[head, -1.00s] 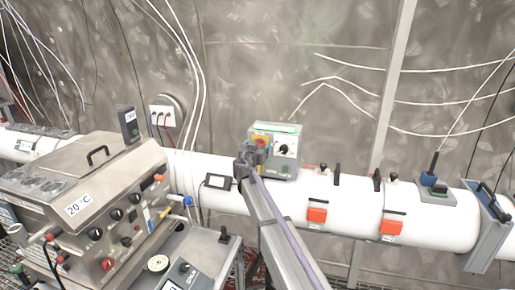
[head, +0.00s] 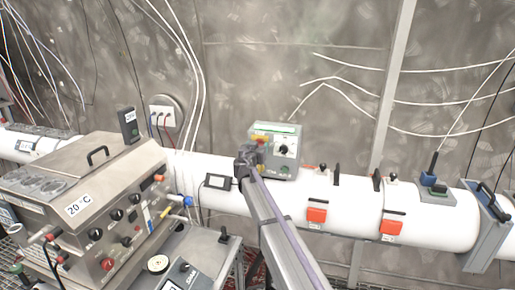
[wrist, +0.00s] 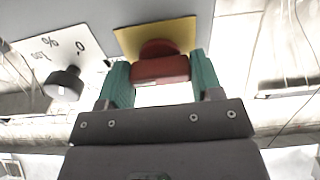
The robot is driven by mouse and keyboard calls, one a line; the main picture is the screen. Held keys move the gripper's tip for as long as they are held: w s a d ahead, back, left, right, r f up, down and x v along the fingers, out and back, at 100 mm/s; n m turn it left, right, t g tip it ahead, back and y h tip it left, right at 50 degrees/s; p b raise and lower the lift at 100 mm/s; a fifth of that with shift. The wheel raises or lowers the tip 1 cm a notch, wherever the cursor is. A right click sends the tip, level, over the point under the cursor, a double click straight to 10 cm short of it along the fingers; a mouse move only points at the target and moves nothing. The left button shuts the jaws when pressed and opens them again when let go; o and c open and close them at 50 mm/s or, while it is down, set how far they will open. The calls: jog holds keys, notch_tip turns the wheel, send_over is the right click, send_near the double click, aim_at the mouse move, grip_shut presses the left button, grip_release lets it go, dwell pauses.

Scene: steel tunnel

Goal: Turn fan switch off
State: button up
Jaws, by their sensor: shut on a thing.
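The fan control box (head: 288,165) is a grey-green unit on top of the white pipe, with a black dial on its front. In the wrist view, a red switch handle (wrist: 160,70) sits on a yellow plate (wrist: 130,38). My gripper (wrist: 161,76) has its green finger pads on both sides of the red handle and is shut on it. The handle lies crosswise between the pads.
A black knob (wrist: 64,83) with a percent scale is left of my fingers. The white pipe (head: 350,210) carries orange-red blocks (head: 317,215) and small black levers. A steel unit marked 20 °C (head: 80,190) stands at the left. White cables hang along the wall.

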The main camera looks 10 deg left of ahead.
jog(key=shift+n, duration=0.3)
jog(key=n, duration=0.3)
jog(key=shift+n, duration=0.3)
jog(key=n, duration=0.4)
jog(key=shift+n, duration=0.3)
jog(key=n, duration=0.9)
jog(key=o, duration=0.9)
